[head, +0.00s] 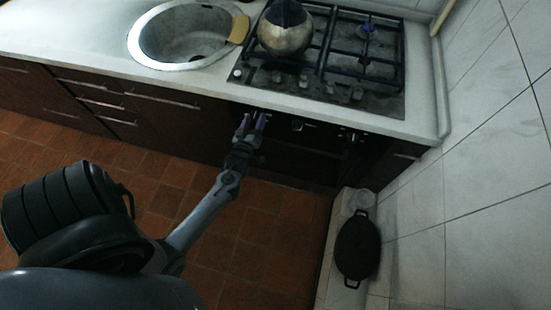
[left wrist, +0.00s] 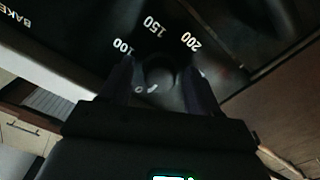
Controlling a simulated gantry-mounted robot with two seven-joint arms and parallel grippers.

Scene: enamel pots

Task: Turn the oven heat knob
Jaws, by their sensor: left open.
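The oven (head: 300,160) is a dark front built in below the hob. My left gripper (head: 254,120) is open at the left part of its control panel, just under the counter edge. In the left wrist view the dark round heat knob (left wrist: 160,74) sits between the two spread fingers of the gripper (left wrist: 160,82). The white marks 100, 150 and 200 show around it on the black panel. Whether the fingers touch the knob I cannot tell. In the head view the gripper hides this knob. My right gripper is not in view.
Other knobs (head: 297,125) sit along the panel to the right. A kettle (head: 285,32) stands on the gas hob (head: 350,97), and a sink (head: 160,45) is at the left. A black lidded pot (head: 358,248) stands on a low ledge by the tiled wall. The floor before the oven is clear.

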